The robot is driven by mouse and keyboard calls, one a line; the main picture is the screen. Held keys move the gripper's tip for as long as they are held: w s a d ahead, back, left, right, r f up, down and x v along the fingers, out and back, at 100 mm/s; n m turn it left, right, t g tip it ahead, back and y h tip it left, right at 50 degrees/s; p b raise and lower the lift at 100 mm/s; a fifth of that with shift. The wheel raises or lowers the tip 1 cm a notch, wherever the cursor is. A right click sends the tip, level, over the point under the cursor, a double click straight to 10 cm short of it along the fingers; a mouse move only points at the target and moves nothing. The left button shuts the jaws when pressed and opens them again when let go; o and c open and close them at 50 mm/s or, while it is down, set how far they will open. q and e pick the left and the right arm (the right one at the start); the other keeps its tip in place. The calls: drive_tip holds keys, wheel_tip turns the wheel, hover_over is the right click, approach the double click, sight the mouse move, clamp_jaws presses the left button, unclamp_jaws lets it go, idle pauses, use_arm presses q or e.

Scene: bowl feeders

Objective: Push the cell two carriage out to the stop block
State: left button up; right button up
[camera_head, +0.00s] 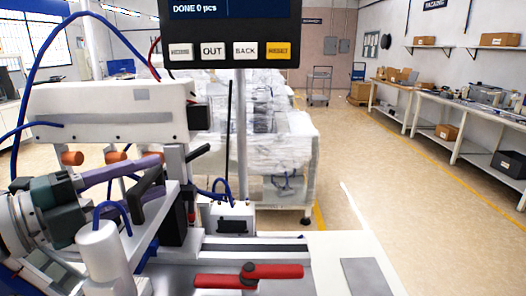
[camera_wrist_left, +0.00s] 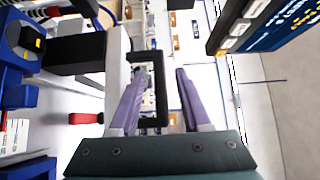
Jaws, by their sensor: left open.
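My left gripper (camera_head: 150,165) comes in from the left of the head view, with a dark green body and purple fingers. In the left wrist view its fingers (camera_wrist_left: 160,72) are apart, with nothing held between them. A black bracket-shaped handle (camera_wrist_left: 162,92) shows between the fingers in that picture; I cannot tell whether they touch it. In the head view a black handle (camera_head: 149,181) stands beside the fingertips on the white machine. No cell number is readable, so I cannot tell which part is the cell two carriage. I cannot clearly pick out the stop block. My right gripper is not in view.
A red-handled lever (camera_head: 248,276) lies at the front of the machine. A button panel (camera_head: 228,50) on a post hangs above. A white feeder housing (camera_head: 108,112) stands behind the gripper. A grey plate (camera_head: 372,278) lies at the right. The floor (camera_head: 400,190) beyond is clear.

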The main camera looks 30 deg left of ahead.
use_arm(q)
drive_tip(key=shift+o, duration=0.7)
drive_tip(key=r, duration=0.3)
drive_tip(key=r+p, duration=0.1)
drive_tip(key=r, duration=0.3)
drive_tip(key=d+r+p, duration=0.1)
drive_tip(key=r, duration=0.2)
drive_tip(key=shift+r, duration=0.35)
drive_tip(key=r, duration=0.2)
drive_tip(key=r+p, duration=0.1)
drive_tip(key=r, duration=0.2)
drive_tip(key=a+r+p, duration=0.1)
drive_tip(key=r, duration=0.2)
drive_tip(key=shift+r, duration=0.2)
drive_tip(key=shift+c, duration=0.7)
drive_tip(key=shift+r+p, duration=0.35)
drive_tip(key=shift+r, duration=0.2)
drive_tip(key=shift+f, duration=0.1)
